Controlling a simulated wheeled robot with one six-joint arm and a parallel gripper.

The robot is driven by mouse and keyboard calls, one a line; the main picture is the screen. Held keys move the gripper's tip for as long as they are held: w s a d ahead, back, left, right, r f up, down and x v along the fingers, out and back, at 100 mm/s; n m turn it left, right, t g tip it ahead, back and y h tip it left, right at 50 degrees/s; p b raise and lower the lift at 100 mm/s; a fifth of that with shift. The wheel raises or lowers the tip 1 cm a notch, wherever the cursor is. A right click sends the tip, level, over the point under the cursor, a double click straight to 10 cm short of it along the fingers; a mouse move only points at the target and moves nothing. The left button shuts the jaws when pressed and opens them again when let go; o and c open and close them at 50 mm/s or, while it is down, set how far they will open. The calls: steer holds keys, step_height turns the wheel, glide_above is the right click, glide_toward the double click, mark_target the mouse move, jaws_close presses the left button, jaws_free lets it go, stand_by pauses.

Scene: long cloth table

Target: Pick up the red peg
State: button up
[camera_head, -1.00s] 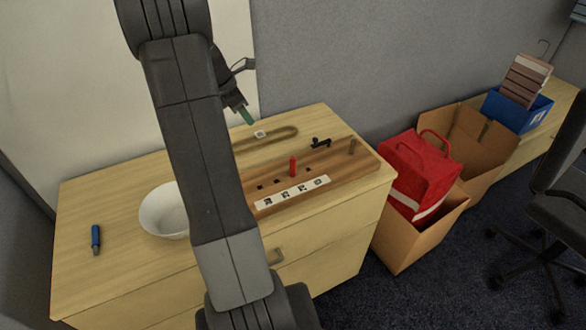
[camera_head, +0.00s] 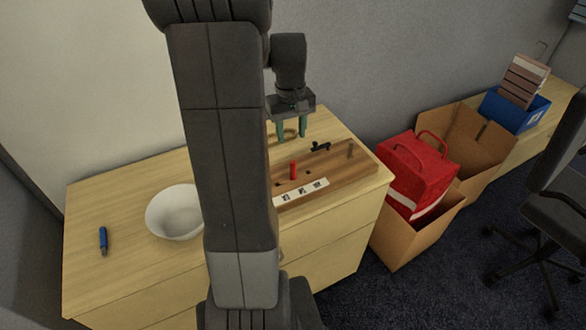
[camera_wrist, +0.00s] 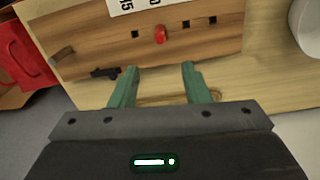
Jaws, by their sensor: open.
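The red peg (camera_head: 293,170) stands upright in a wooden board (camera_head: 345,171) on the dresser top. In the wrist view the red peg (camera_wrist: 160,34) shows from above, in line with a row of dark square holes and beyond my fingertips. My gripper (camera_head: 291,136) points down with its green fingers apart, above and behind the peg in the head view. It also shows in the wrist view (camera_wrist: 160,68), open and empty, with the peg roughly centred past the gap. Part of the board is hidden behind my arm in the head view.
A black object (camera_head: 320,147) lies near the board's back edge, and a brown peg (camera_head: 350,151) stands at its right end. A white bowl (camera_head: 174,213) and a blue object (camera_head: 103,240) are at left. A red bag (camera_head: 416,170) sits in a box right of the dresser.

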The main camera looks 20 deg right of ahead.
glide_above(293, 178)
steer(key=w, duration=0.1)
steer(key=shift+m, duration=0.3)
steer(key=f, duration=0.8)
steer(key=shift+w+d+f, duration=0.1)
steer(key=shift+w+f, duration=0.1)
steer(key=shift+s+f, duration=0.15)
steer(key=shift+f, duration=1.2)
steer(key=shift+s+f, duration=0.1)
steer(key=shift+f, duration=1.2)
steer(key=shift+c, duration=0.2)
jaws_close()
